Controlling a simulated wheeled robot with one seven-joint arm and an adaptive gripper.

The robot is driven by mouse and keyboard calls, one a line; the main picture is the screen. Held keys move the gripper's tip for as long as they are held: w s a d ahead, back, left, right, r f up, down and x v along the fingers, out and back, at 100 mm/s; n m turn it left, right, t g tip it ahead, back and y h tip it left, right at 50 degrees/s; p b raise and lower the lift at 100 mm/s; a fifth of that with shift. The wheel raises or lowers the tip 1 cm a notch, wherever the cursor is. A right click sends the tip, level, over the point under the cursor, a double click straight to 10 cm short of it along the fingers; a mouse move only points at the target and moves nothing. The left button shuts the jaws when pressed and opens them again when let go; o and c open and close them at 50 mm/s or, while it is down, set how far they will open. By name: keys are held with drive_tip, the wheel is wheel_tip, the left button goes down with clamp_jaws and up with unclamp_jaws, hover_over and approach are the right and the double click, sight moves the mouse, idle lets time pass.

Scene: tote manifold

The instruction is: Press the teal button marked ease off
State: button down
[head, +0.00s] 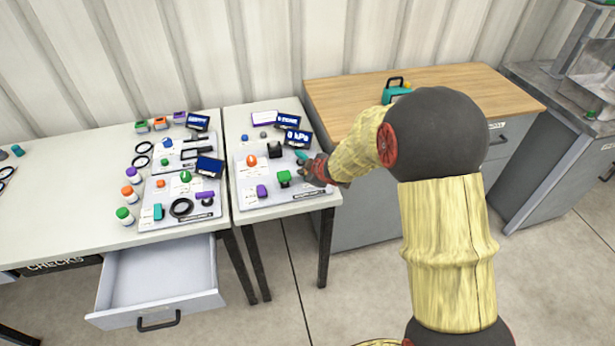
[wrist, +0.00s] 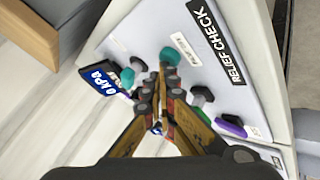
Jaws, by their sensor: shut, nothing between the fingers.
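My gripper (head: 310,172) is shut and empty, low over the right part of the panel marked RELIEF CHECK. In the wrist view its fingertips (wrist: 158,82) point at a rounded teal piece (wrist: 169,56). The tips are just short of it or overlap it in the picture; I cannot tell whether they touch. A teal piece also shows beside my gripper in the head view (head: 301,156). I cannot read which teal piece is marked ease off.
A display (head: 298,138) reads 0 kPa. A green control (head: 284,177), a purple one (head: 262,190) and an orange one (head: 252,160) share the panel. Another panel (head: 150,220) and an open drawer (head: 158,277) are at left. A wooden-topped cabinet (head: 340,95) stands at right.

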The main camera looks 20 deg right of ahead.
drive_tip(key=shift+r+p, duration=0.9)
drive_tip(key=shift+p, duration=0.15)
wheel_tip(320, 180, up, 5)
drive_tip(key=p, duration=0.5)
idle(0.5)
